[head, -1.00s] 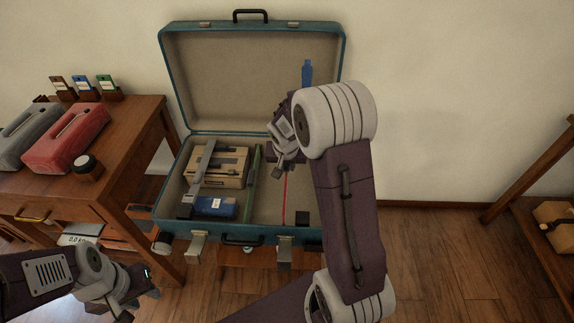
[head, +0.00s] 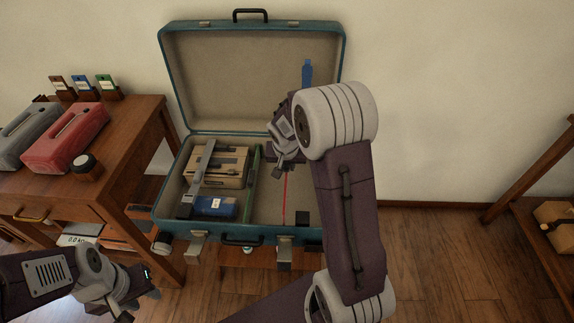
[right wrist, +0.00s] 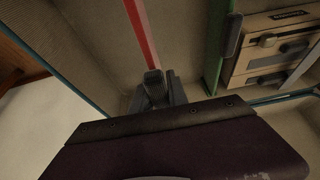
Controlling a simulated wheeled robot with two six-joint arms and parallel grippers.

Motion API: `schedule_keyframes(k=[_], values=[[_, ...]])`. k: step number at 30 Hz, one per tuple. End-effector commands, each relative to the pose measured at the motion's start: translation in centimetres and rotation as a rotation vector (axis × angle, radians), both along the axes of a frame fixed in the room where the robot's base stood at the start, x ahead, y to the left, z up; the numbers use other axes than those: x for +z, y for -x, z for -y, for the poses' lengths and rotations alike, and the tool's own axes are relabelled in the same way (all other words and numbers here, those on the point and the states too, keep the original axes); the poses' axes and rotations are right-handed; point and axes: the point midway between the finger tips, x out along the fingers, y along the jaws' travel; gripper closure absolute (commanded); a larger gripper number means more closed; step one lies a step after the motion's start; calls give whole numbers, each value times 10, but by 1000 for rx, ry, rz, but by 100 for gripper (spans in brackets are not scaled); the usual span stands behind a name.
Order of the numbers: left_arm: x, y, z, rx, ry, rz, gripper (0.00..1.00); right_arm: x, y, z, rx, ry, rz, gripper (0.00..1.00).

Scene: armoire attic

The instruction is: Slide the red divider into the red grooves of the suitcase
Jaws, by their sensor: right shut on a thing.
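The teal suitcase (head: 163,222) stands open with its lid up against the wall. The red divider (head: 284,200) shows as a thin red edge running front to back in its right part. In the right wrist view the divider (right wrist: 143,32) is a red strip whose near end meets the fingers. My right gripper (head: 284,163) is shut on it, low over the suitcase, with its wrist hiding the back right part. The grooves cannot be made out. My left gripper (head: 138,293) is open and empty, in front of the suitcase at the lower left.
A green divider (head: 255,180) stands left of the red one. A wooden table (head: 130,150) stands left.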

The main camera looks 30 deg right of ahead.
Motion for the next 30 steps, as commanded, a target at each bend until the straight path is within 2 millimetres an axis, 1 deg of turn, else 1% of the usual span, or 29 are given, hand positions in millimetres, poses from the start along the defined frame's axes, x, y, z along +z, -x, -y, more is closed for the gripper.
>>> schedule_keyframes(k=[30], values=[[-25, 0, 0, 0, 0, 0, 64, -27, 0, 0, 0, 1, 1, 100]])
